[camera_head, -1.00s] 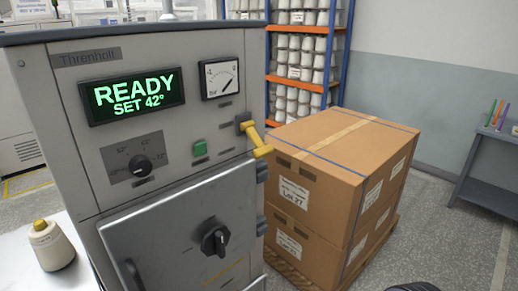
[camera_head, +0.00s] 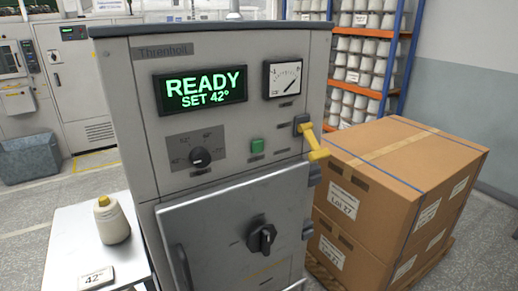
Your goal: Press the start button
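The lit display (camera_head: 201,90) reads "READY SET 42°". The machine's door (camera_head: 235,235) with a black knob (camera_head: 262,238) looks shut. Neither of my grippers shows in this view.
A small white table (camera_head: 75,225) at left holds a yarn cone (camera_head: 111,220) and a "42°" card (camera_head: 97,277). Stacked cartons (camera_head: 400,170) on a pallet stand close to the machine's right. A shelf rack (camera_head: 365,60) of cones is behind. Open floor shows at far left.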

